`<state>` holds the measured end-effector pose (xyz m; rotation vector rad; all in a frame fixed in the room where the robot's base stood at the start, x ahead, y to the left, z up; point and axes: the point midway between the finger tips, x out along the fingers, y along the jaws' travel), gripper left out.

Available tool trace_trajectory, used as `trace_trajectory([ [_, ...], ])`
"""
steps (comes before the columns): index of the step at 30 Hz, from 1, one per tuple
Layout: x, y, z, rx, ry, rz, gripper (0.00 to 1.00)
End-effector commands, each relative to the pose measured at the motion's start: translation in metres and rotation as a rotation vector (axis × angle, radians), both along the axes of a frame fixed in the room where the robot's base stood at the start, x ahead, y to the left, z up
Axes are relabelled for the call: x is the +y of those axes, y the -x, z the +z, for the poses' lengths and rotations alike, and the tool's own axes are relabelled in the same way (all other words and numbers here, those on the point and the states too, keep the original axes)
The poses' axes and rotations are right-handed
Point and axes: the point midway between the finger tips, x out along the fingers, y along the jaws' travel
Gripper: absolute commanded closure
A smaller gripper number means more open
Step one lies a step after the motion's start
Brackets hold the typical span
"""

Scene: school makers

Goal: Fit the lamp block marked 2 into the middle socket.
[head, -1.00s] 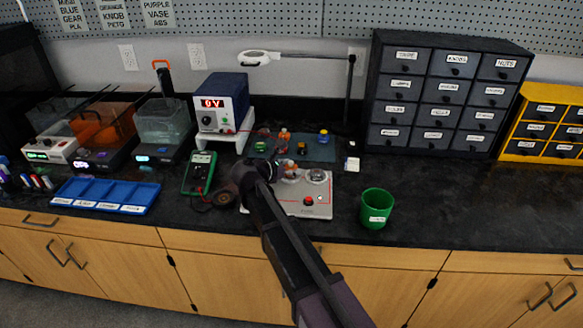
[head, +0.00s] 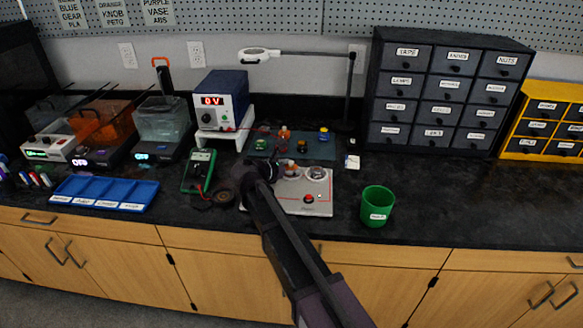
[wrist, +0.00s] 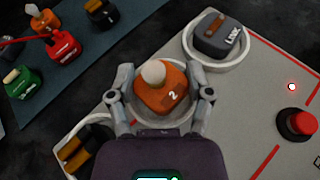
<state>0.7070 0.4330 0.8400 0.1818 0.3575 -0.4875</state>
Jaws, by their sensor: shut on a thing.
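The orange lamp block marked 2 (wrist: 162,90), with a pale round bulb on top, is between the two fingers of my gripper (wrist: 160,98), which are shut on it. The pale ring of the middle socket (wrist: 178,127) shows around and under the block in the wrist view. The block looks roughly over the ring's centre; I cannot tell whether it is seated or just above. In the head view, the block (head: 291,169) is small and partly hidden by my gripper (head: 282,170). The light board (head: 318,206) lies under it.
A grey LINK block (wrist: 217,36) sits in the right socket. A dark block with orange parts (wrist: 84,150) is at the left socket. A mat (head: 262,146) holds several blocks. A green cup (head: 377,207) stands right.

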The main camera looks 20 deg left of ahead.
Motion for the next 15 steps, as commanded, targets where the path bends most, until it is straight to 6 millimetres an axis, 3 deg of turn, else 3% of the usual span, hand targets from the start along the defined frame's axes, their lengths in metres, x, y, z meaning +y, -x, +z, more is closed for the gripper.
trace_trajectory([
  [4, 0.0, -0.0001, -0.0028, 0.0, 0.0, 0.0, 0.74],
  [5, 0.0, 0.0, -0.0023, 0.0, 0.0, 0.0, 0.28],
  [6, 0.0001, 0.0, -0.0019, 0.0, 0.0, 0.0, 0.2],
  [15, 0.0, 0.0001, -0.0019, 0.0, 0.0, 0.0, 0.2],
])
